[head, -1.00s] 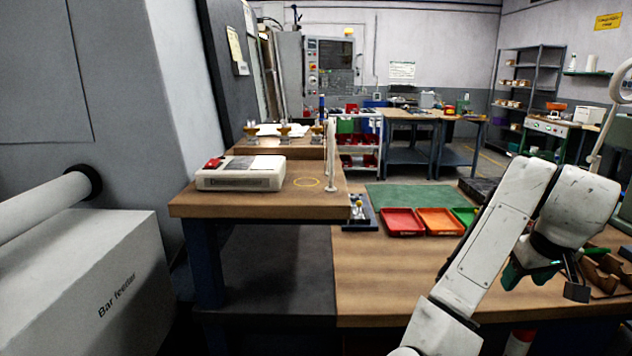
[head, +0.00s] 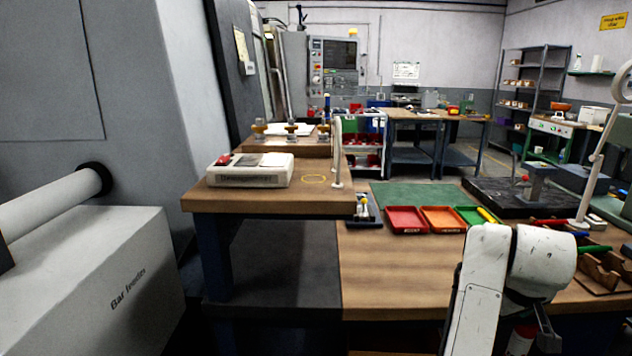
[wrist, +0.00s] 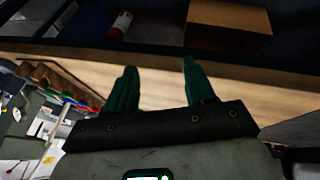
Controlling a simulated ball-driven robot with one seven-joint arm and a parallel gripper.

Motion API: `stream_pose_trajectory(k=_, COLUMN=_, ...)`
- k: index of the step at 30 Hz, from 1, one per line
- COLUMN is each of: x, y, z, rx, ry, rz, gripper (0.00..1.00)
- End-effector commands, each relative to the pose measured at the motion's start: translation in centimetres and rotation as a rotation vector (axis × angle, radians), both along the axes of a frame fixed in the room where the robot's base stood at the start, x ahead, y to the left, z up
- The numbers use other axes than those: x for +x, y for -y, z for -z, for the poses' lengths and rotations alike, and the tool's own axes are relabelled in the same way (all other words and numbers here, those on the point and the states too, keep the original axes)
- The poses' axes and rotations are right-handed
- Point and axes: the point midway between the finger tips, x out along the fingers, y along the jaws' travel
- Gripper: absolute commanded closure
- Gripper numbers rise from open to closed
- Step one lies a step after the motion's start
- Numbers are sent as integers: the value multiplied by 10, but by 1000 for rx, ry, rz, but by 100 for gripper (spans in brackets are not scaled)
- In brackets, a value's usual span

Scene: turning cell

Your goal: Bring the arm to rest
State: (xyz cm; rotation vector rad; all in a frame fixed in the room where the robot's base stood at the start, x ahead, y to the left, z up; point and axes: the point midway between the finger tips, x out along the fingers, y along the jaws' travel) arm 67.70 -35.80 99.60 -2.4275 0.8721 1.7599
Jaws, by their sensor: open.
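My gripper (wrist: 158,68) shows in the wrist view with its two green fingers apart and nothing between them. The fingers point toward the front edge of a wooden workbench, which also shows in the head view (head: 395,275). I cannot tell the exact gap between the fingers and the bench edge. In the head view my white arm is folded at the lower right, in front of the bench. Its fingers are not clearly visible there.
A red tray (head: 406,220), an orange tray (head: 442,219) and a green tray (head: 474,216) stand on the bench. A white-based magnifier lamp (head: 590,190) stands at right. Under the bench are a cardboard box (wrist: 228,27) and a red-and-white bottle (wrist: 121,22).

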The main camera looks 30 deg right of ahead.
Motion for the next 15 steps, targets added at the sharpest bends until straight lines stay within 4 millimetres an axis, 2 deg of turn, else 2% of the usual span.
stream_pose_trajectory(k=1, x=-2, y=-9, z=15, rx=-14, ry=-21, rz=-22, gripper=46)
stream_pose_trajectory(k=8, x=-7, y=-60, z=79, rx=-24, ry=-63, rz=-136, gripper=46)
stream_pose_trajectory(k=11, x=-16, y=-88, z=108, rx=-3, ry=-81, rz=-190, gripper=46)
stream_pose_trajectory(k=15, x=-36, y=-133, z=151, rx=54, ry=-112, rz=-264, gripper=46)
